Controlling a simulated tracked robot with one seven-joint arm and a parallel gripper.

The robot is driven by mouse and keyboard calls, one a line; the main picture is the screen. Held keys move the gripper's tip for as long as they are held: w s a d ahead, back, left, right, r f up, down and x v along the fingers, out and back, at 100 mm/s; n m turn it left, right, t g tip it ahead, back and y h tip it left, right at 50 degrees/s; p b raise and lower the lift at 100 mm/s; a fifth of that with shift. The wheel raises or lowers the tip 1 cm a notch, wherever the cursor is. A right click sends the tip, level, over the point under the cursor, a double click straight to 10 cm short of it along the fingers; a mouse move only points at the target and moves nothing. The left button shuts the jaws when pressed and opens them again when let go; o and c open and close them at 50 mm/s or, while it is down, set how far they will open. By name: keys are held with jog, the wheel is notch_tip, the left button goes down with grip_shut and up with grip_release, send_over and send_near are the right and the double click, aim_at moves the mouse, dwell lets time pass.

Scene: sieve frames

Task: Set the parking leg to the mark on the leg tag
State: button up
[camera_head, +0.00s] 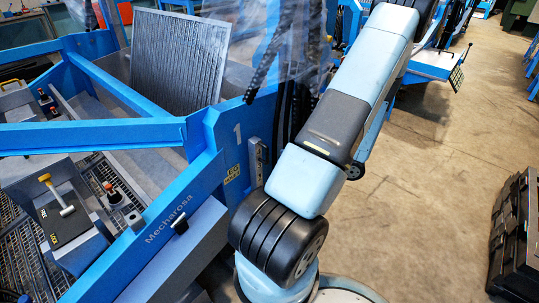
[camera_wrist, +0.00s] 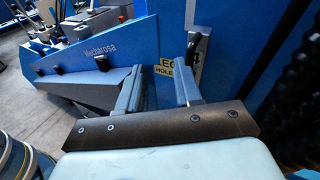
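The leg tag (camera_head: 232,174) is a small yellow plate on the blue frame. In the wrist view the tag (camera_wrist: 165,71) shows "HOLE"; its right part is covered by a finger, so I cannot read the number surely. Beside it in the head view is an upright grey strip with holes (camera_head: 255,163) and a dark pin or knob, which looks like the parking leg. The strip's upper part (camera_wrist: 196,45) shows in the wrist view behind my right finger. My gripper (camera_wrist: 160,78) is open and empty, fingers apart, pointing at the tag area. The head view does not show it.
A mesh panel (camera_head: 178,62) leans behind. Dark hanging hoses or strips (camera_wrist: 300,75) are close at the wrist view's right. Black crates (camera_head: 516,235) stand right; the floor between is clear.

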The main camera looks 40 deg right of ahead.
aim_at(267, 161)
jog(key=s+d+f+m+t+h, duration=0.3)
jog(key=s+f+m+h, duration=0.1)
jog(key=f+m, duration=0.1)
jog(key=x, duration=1.4)
jog(key=shift+d+r, duration=0.15)
jog(key=shift+r, duration=0.1)
grip_shut()
